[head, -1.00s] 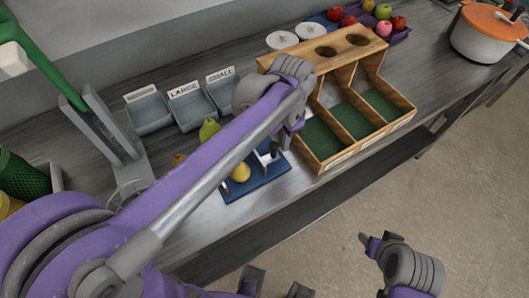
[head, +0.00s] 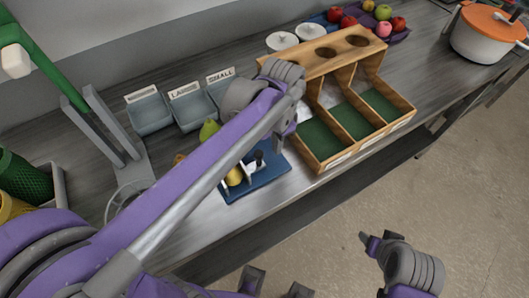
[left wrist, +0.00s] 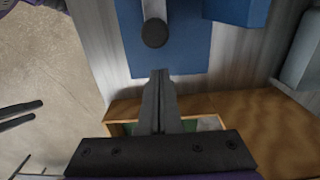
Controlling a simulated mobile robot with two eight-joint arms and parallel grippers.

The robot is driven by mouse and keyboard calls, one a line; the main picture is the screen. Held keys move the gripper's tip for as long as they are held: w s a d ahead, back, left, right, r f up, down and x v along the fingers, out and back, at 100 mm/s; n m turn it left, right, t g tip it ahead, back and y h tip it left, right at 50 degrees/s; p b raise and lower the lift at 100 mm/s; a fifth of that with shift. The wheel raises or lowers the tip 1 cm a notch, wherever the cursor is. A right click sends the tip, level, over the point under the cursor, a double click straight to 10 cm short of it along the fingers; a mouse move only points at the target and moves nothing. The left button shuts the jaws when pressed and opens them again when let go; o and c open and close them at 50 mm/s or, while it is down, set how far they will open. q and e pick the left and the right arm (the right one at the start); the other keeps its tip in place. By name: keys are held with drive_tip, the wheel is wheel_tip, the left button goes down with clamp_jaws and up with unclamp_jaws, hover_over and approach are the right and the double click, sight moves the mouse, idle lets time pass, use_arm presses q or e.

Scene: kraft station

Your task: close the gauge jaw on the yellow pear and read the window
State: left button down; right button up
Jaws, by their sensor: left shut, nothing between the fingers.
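The yellow pear (head: 234,177) sits on the blue gauge base (head: 268,180), partly hidden by my left arm. A pale upright jaw piece (head: 249,171) with a black knob (head: 258,157) stands close on its right; whether it touches the pear I cannot tell. The window reading is not legible. My left gripper (head: 277,142) is shut and empty, beyond the knob. In the left wrist view its fingertips (left wrist: 158,74) meet at the edge of the blue base (left wrist: 190,45), apart from the knob (left wrist: 154,33). My right gripper (head: 378,239) hangs over the floor, its fingers apart.
A wooden bin rack (head: 400,104) with green-lined compartments stands right of the gauge. Labelled grey trays (head: 150,113) and a green pear (head: 209,130) are behind it. An orange-lidded pot (head: 487,38) and a fruit tray (head: 398,37) are at the far right.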

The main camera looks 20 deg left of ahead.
use_arm(q)
wheel_tip(320, 180, up, 8)
drive_tip(key=w+p, duration=0.1)
drive_tip(key=p, duration=0.3)
drive_tip(key=shift+d+f, duration=0.2)
drive_tip(key=shift+d, duration=0.15)
use_arm(e)
wheel_tip(320, 180, up, 6)
drive_tip(key=w, duration=0.2)
drive_tip(key=shift+t, duration=0.3)
